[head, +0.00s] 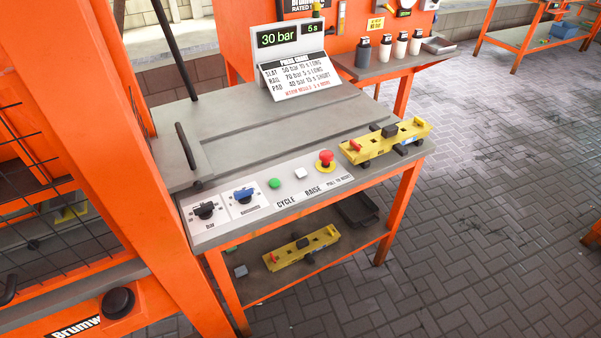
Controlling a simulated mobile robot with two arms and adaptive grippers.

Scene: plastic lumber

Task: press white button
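Nothing covers the white button. Whether it is pressed in cannot be told. Neither of my grippers shows in the head view.
Left of the buttons are a black knob (205,210) and a blue knob (243,195). A yellow fixture (390,141) lies at the bench's right end. A display (279,38) reads "30 bar" and "5 s". An orange frame (130,180) stands left. Paved floor (480,200) is open at right.

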